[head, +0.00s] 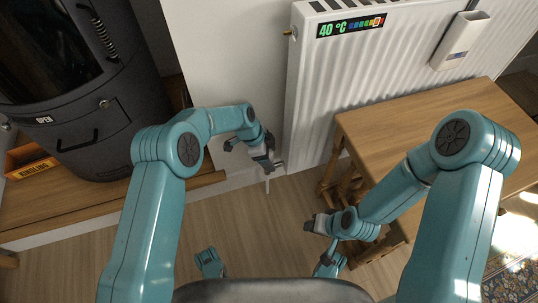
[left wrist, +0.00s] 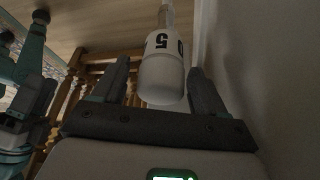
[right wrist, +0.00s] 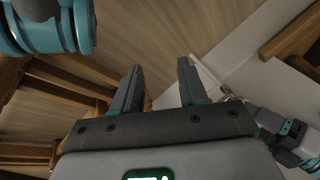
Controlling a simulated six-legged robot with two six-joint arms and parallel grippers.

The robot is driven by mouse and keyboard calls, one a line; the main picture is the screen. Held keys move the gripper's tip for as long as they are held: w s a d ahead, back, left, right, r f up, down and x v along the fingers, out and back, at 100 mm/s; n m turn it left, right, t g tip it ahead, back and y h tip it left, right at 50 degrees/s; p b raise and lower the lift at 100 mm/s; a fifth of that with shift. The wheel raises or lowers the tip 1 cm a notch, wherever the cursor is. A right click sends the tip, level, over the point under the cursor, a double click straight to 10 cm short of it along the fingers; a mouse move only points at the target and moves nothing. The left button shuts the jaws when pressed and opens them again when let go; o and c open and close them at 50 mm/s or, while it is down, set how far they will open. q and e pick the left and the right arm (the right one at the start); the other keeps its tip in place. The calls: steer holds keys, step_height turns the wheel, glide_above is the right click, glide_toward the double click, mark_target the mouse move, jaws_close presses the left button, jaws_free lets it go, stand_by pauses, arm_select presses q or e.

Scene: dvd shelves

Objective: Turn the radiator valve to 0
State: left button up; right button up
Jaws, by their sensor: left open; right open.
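The white radiator (head: 306,100) hangs on the wall, and its display (head: 350,25) reads 40 °C. In the left wrist view the white radiator valve (left wrist: 162,78) has black figures, a 5 and part of a 0. My left gripper (head: 262,152) is at the radiator's lower left corner. In the left wrist view its open fingers (left wrist: 159,68) stand on both sides of the valve head, with gaps visible. In the head view the gripper mostly hides the valve. My right gripper (head: 312,222) is open and empty above the floor; its fingers also show in the right wrist view (right wrist: 160,68).
A wooden table (head: 400,110) stands right of the valve, in front of the radiator. A dark stove (head: 75,110) stands on a wooden platform (head: 110,205) at left, beside a box of kindling (head: 30,168). A white device (head: 460,40) hangs on the radiator. The wooden floor (head: 265,235) between is clear.

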arm_select(q)
step_height(320, 180, up, 20)
steer(key=p, duration=0.7)
arm_select(e)
steer(key=s+a+r+g, duration=0.1)
steer(key=s+r+g, duration=0.1)
steer(key=s+r, duration=0.3)
step_height(320, 180, up, 2)
steer(key=shift+r, duration=0.25)
arm_select(q)
steer(key=shift+a+f, duration=0.1)
steer(key=shift+f, duration=0.05)
